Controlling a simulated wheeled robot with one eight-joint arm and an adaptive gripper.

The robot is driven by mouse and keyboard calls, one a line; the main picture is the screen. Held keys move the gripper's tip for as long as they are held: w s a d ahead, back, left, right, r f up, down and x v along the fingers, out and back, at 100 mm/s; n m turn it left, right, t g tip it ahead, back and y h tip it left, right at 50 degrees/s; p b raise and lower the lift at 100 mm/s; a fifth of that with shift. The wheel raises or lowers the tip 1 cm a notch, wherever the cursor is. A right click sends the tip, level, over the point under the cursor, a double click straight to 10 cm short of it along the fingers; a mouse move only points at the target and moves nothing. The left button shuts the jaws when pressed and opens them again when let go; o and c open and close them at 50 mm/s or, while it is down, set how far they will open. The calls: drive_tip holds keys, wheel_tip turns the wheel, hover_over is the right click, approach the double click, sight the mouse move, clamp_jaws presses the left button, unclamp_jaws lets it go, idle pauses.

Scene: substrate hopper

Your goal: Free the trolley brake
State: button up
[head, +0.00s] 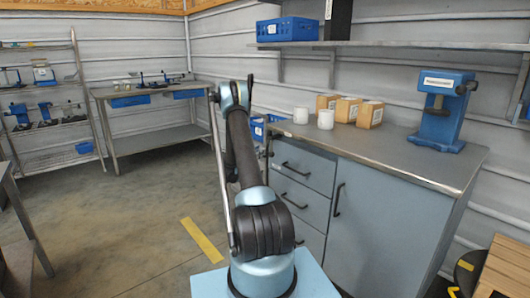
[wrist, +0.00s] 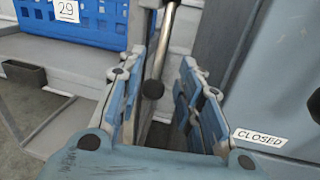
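In the wrist view, a bright metal rod with a black ball knob (wrist: 153,90) stands between the fingers of my gripper (wrist: 162,62); it looks like the brake lever. The fingers are apart, with a gap on the right of the rod. The left finger is close to the rod; I cannot tell whether they touch. A grey trolley (wrist: 75,55) is on the left and carries a blue crate (wrist: 100,22) labelled 29. In the head view the blue crate (head: 257,131) shows partly behind my arm.
A panel with a CLOSED label (wrist: 260,138) is close on the right in the wrist view. In the head view, the drawer cabinet (head: 300,185) stands right of my arm. A blue device (head: 443,110) is on its top. Floor on the left is open, with a yellow stripe (head: 203,240).

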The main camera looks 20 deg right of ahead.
sight(268, 145)
drive_tip(key=shift+x, duration=3.05)
clamp_jaws()
